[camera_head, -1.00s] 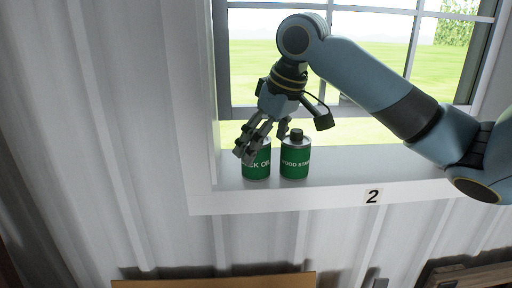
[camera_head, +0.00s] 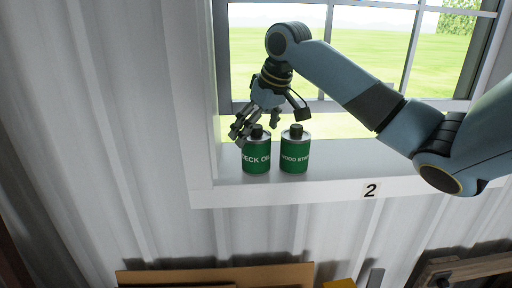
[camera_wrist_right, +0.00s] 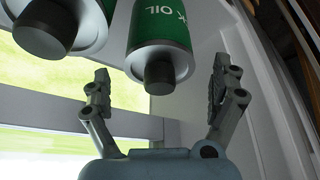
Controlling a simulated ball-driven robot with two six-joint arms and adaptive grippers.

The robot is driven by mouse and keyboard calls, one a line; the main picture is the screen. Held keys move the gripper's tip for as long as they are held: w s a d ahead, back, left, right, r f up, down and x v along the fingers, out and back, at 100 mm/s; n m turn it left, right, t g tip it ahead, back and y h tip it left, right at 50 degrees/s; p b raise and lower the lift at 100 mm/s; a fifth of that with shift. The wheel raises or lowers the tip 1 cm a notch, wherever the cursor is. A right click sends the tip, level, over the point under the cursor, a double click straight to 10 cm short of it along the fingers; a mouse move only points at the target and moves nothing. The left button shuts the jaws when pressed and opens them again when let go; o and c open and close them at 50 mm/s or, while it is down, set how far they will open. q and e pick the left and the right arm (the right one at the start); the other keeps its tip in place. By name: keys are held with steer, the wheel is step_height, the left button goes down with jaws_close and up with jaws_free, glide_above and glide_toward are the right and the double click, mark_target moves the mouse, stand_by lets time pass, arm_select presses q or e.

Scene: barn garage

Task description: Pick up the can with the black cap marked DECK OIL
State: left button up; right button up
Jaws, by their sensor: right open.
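The DECK OIL can (camera_head: 256,157) is green with a silver top and a black cap, upright on the window sill at the left. A second green can (camera_head: 294,155), with lettering that looks like WOOD STAIN and a black cap, stands just to its right. My right gripper (camera_head: 252,130) is open above and around the top of the DECK OIL can. In the right wrist view, the DECK OIL can (camera_wrist_right: 160,45) lies between the two open fingers (camera_wrist_right: 160,88), with its cap towards the palm, and no finger clearly touches it. My left gripper is not in view.
The window frame (camera_head: 222,60) is close on the left. The sill right of the cans is clear. Boards (camera_head: 215,276) stand below.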

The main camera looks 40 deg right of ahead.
steer(key=shift+w+f, duration=0.15)
steer(key=shift+f, duration=0.35)
steer(key=shift+c, duration=0.2)
steer(key=shift+r, duration=0.1)
steer(key=c, duration=1.7)
